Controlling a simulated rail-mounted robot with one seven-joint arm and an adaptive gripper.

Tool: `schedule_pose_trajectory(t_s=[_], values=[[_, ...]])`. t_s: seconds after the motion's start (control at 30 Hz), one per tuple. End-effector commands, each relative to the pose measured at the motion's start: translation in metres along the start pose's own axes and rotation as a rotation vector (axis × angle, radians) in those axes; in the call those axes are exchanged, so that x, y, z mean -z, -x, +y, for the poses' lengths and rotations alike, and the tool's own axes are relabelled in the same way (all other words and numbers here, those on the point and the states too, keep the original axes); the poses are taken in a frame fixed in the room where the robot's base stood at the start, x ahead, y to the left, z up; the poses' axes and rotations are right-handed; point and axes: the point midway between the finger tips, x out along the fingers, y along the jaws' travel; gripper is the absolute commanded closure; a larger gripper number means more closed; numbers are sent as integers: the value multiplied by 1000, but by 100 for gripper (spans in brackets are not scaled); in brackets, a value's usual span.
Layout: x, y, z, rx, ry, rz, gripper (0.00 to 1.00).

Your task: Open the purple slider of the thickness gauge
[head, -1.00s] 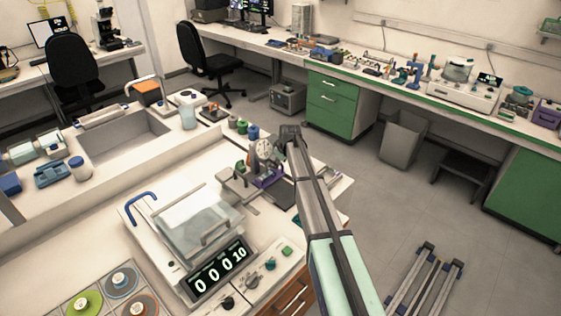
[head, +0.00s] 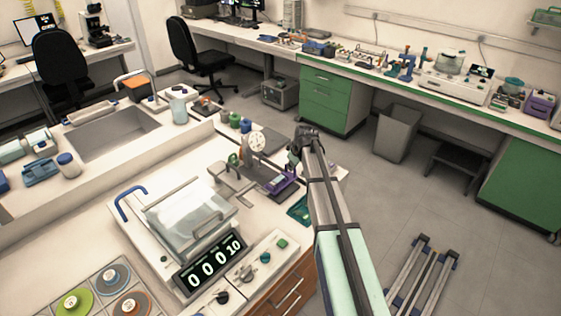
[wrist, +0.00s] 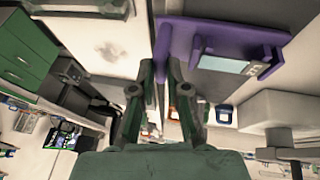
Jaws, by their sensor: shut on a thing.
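The thickness gauge, with its round white dial (head: 257,143), stands on the near counter left of my arm in the head view. Its purple slider (head: 284,184) sticks out to the lower right of the dial. In the wrist view the purple slider (wrist: 215,38) fills the top right, with a raised edge and a pale plate on it. My gripper (wrist: 161,68) is shut on the slider's narrow purple edge, which runs down between the fingertips. In the head view my gripper (head: 297,158) is just right of the gauge; its fingertips are hard to make out.
A balance with a glass-like lid (head: 190,212) and a digital display (head: 209,263) stands at front left of the gauge. Small colored-lid bottles (head: 234,121) stand behind the gauge. A green tray (head: 299,209) lies near the counter edge.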

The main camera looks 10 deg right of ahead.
Motion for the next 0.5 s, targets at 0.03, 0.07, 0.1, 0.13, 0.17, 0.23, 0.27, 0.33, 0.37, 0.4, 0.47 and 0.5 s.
schedule_pose_trajectory(t_s=[0.03, 0.07, 0.1, 0.13, 0.17, 0.23, 0.27, 0.33, 0.37, 0.4, 0.47, 0.5], values=[[-12, 3, -2, -2, -1, -1, 100], [-15, 5, -1, -1, 0, -1, 100], [-18, 6, -1, -1, 1, -1, 100], [-19, 7, -1, -1, 1, -1, 100], [-20, 8, 0, -1, 2, -1, 100], [-20, 8, 0, -1, 3, -1, 100], [-20, 8, 0, 0, 3, -1, 100], [-19, 8, 0, 0, 3, -1, 100], [-19, 8, 0, 0, 3, -1, 100], [-19, 8, 0, 0, 3, -1, 100], [-19, 8, 0, 0, 2, -1, 82], [-19, 8, 0, 0, 2, -1, 68]])
